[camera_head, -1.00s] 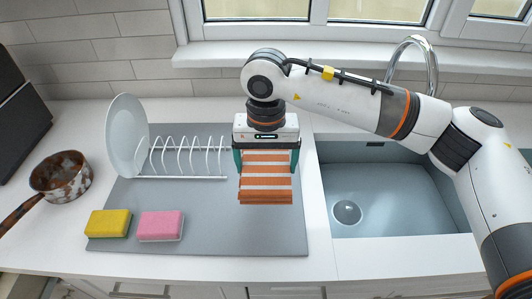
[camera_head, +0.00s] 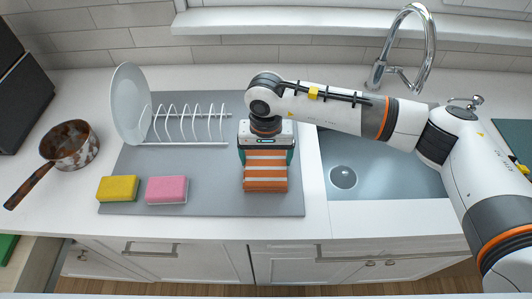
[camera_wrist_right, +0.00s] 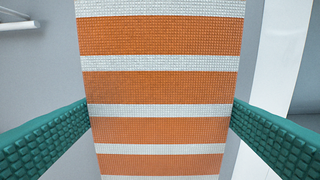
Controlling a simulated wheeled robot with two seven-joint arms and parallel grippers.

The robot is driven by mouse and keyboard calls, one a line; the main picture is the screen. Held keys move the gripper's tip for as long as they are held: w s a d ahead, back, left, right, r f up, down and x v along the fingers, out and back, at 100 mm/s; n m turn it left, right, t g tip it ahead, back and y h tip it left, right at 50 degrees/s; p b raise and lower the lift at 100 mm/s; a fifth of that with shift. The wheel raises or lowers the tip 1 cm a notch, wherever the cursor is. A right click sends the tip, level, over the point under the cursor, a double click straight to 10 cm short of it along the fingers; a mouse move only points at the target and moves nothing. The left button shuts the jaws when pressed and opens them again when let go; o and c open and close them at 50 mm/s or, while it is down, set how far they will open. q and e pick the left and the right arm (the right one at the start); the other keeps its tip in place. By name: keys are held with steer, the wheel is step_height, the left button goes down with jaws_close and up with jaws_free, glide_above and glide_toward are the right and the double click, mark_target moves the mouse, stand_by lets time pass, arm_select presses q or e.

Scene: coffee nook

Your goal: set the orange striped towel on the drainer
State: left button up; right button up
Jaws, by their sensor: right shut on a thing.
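The orange and white striped towel (camera_head: 265,178) is between the teal fingers of my right gripper (camera_head: 267,158), which is shut on it. The towel is over the right part of the grey drainer mat (camera_head: 222,203). I cannot tell whether its underside touches the mat. In the right wrist view the towel (camera_wrist_right: 160,85) fills the middle, with a finger of the right gripper (camera_wrist_right: 160,112) at each side edge. My left gripper is not in view.
On the mat stand a white wire rack (camera_head: 190,143) with a plate (camera_head: 130,105), a yellow sponge (camera_head: 118,188) and a pink sponge (camera_head: 166,190). A rusty pan (camera_head: 68,145) is left. The sink (camera_head: 375,175) and tap (camera_head: 410,45) are right.

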mark_target(266, 160)
steer(key=shift+f+b, duration=0.2)
steer(key=shift+b, duration=0.1)
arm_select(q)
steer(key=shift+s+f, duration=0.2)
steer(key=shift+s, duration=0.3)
arm_select(e)
steer(key=o, duration=0.7)
steer(key=shift+r, duration=0.15)
steer(key=shift+r+p, duration=0.1)
steer(key=shift+p, duration=0.2)
arm_select(q)
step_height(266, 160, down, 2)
steer(key=b, duration=0.2)
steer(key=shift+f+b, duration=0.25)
steer(key=shift+b, duration=0.15)
arm_select(e)
step_height(266, 160, up, 12)
